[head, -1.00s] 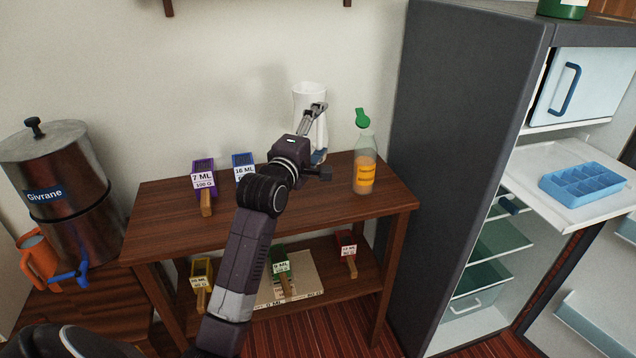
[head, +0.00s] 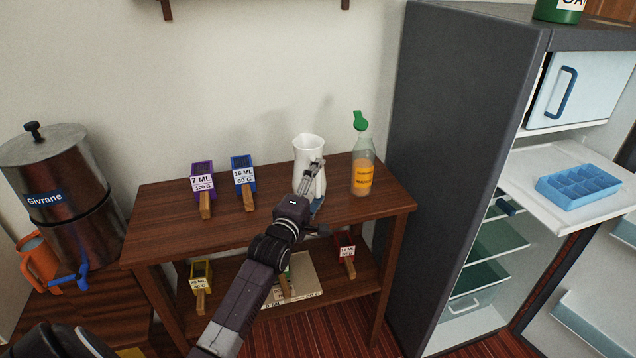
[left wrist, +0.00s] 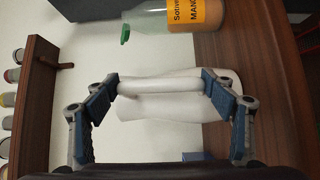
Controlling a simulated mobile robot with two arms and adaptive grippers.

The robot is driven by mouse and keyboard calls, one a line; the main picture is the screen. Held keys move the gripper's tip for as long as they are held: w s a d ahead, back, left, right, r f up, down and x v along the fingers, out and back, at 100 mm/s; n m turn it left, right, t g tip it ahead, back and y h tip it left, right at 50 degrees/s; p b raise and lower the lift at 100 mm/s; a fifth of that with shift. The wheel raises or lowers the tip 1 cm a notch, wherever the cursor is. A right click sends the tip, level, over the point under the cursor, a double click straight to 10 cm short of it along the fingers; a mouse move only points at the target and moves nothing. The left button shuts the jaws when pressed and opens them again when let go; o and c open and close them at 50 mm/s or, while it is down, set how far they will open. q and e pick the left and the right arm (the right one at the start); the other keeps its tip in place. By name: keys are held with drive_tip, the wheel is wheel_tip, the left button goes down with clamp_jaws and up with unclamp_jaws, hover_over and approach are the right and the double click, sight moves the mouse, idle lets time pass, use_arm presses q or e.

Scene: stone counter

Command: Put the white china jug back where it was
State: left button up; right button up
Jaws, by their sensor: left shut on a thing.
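The white china jug (head: 304,147) is upright over the back of the wooden table's top (head: 270,212), left of the juice bottle. My left gripper (head: 312,180) is shut on its handle, on the side facing me. In the left wrist view the fingers (left wrist: 160,87) close on the two ends of the handle, with the jug's white body (left wrist: 170,107) behind it. The jug's base is at or very near the tabletop; I cannot tell if it touches. My arm and gripper hide part of its lower body. My right gripper is not in view.
The juice bottle (head: 362,172) with a green cap stands close to the jug's right. Purple (head: 202,180) and blue (head: 243,172) labelled scoops lie to the left. A grey fridge (head: 460,150) stands open at right, a steel urn (head: 60,190) at left.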

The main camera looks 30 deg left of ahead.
use_arm(q)
drive_tip(key=shift+r, duration=0.3)
drive_tip(key=o, duration=1.6)
drive_tip(key=shift+f, duration=0.4)
drive_tip(key=o, duration=0.5)
drive_tip(key=shift+s+r, duration=0.1)
drive_tip(key=shift+r, duration=0.2)
drive_tip(key=shift+s+d+f, duration=0.1)
drive_tip(key=shift+s+f, duration=0.1)
drive_tip(key=s+d+b, duration=0.2)
drive_tip(key=s, duration=0.9)
drive_tip(key=shift+s, duration=0.2)
